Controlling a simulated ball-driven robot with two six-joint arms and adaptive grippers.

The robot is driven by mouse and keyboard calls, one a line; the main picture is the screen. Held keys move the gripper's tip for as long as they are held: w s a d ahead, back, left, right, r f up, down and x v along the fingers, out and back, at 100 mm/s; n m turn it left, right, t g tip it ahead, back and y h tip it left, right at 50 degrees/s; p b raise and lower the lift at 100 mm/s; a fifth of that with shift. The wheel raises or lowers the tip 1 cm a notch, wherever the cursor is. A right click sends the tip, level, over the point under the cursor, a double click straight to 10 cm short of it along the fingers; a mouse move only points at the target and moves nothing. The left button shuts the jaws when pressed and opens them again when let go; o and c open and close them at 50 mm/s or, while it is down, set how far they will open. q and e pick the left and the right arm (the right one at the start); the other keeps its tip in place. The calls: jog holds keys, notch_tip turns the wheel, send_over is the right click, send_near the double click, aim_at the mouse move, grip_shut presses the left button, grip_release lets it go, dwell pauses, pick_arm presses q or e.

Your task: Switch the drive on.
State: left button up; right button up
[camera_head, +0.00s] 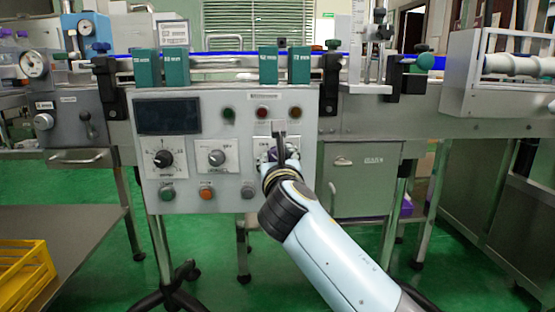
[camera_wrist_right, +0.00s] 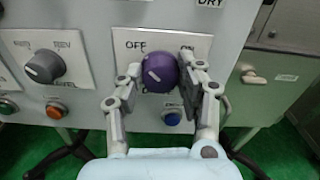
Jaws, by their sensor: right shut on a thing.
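The control panel (camera_head: 225,180) faces me under the conveyor. In the right wrist view, a round purple knob (camera_wrist_right: 160,72) sits on a pale plate with "OFF" printed at its upper left. A short white mark shows on the left part of the knob's face. Other lettering on the plate is partly hidden. My right gripper (camera_wrist_right: 163,76) is shut on the purple knob, one finger on each side; in the head view my right gripper (camera_head: 280,152) covers most of the knob. My left gripper is not in view.
A grey selector knob (camera_wrist_right: 45,68) is left of the purple one, and a blue button (camera_wrist_right: 171,118) is just below it. The panel also bears a dark display (camera_head: 168,116), a black dial (camera_head: 163,159), and green (camera_head: 168,193) and orange (camera_head: 206,193) buttons.

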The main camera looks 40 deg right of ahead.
jog(key=c, duration=0.6)
jog(key=shift+o, duration=0.2)
jog(key=shift+m, duration=0.4)
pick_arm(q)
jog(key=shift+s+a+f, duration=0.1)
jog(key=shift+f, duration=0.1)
pick_arm(e)
jog(key=shift+s+d+f+m, duration=0.1)
jog(key=shift+f+m, duration=0.05)
jog(key=shift+m, duration=4.15)
jog(key=shift+s+d+f+m, duration=0.1)
jog(key=shift+f+m, duration=0.05)
jog(key=shift+m, duration=4.15)
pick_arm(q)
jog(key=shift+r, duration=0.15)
pick_arm(e)
jog(key=o, duration=1.2)
jog(key=shift+r, duration=0.1)
jog(key=shift+c, duration=0.2)
